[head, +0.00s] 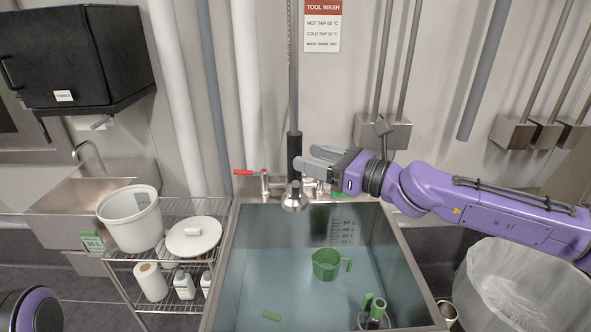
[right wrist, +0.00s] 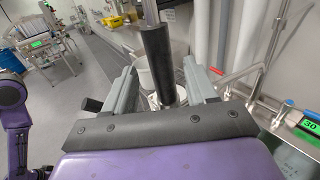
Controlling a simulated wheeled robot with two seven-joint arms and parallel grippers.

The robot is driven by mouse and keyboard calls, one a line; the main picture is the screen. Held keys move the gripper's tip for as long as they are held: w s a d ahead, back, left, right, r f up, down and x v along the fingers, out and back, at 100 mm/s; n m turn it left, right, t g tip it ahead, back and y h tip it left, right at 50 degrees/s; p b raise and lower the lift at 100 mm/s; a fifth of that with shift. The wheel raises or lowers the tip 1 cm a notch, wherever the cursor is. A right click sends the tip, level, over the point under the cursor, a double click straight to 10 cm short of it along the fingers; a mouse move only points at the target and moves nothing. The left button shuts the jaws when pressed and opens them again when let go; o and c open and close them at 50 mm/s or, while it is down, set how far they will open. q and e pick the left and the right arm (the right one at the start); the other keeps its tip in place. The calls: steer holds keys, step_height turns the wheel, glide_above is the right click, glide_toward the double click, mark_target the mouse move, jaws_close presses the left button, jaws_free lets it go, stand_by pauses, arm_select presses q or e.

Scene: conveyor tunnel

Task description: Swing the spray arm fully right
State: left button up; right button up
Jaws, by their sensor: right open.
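The spray arm (head: 294,148) hangs over the sink in the head view, with a black grip on its upright pipe and a metal spray head (head: 293,198) below. It points down near the middle of the sink's back edge. My right gripper (head: 305,157) reaches in from the right with its grey fingers at the black grip. In the right wrist view the black grip (right wrist: 158,60) stands between the two open fingers of the right gripper (right wrist: 159,72). I cannot tell whether either finger touches it. My left gripper is not in view.
The sink (head: 236,262) holds water, a green jug (head: 325,264) and green-handled tools (head: 374,310). A red tap lever (head: 243,172) is left of the spray arm. A wire rack (head: 190,208) stands left; a lined bin (head: 520,285) stands right.

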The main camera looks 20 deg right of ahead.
mark_target(301, 154)
steer(key=b+x, duration=0.1)
steer(key=x, duration=0.3)
steer(key=shift+f, duration=0.15)
steer(key=shift+w+a, duration=0.3)
steer(key=shift+w, duration=0.1)
